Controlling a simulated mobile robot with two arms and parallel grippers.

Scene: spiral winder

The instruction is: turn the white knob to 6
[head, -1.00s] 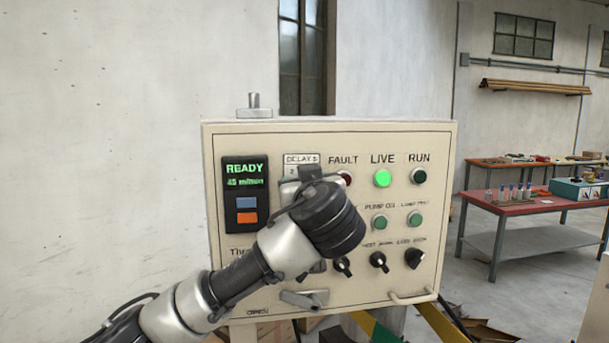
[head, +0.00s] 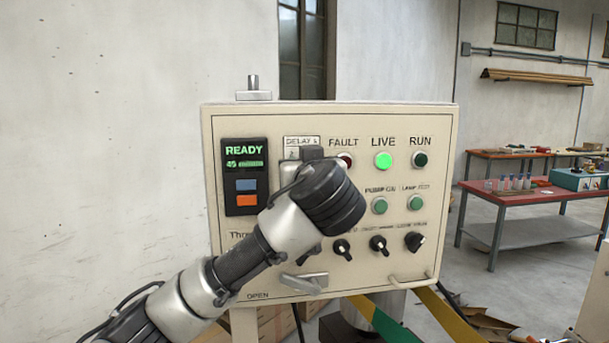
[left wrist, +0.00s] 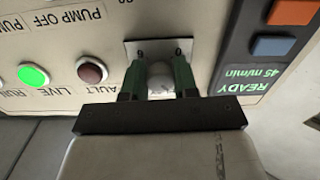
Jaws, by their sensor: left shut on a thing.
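The white knob (left wrist: 160,76) shows in the left wrist view between the two fingers of my left gripper (left wrist: 158,80). The fingers are shut on it from both sides. It sits on a pale plate (left wrist: 140,48) with small marks, too small to read, so its setting cannot be told. In the head view my left arm reaches in from the left, and my left gripper (head: 310,155) is at the plate under the "DELAY" label (head: 302,141). My wrist hides the knob there. My right gripper is in neither view.
The cream control panel (head: 225,270) carries a "READY" display (head: 244,157), a lit green LIVE lamp (head: 383,160), dark FAULT and RUN lamps, and black selector knobs (head: 378,244). A handle (head: 303,281) sticks out below. A red-topped table (head: 530,199) stands behind at right.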

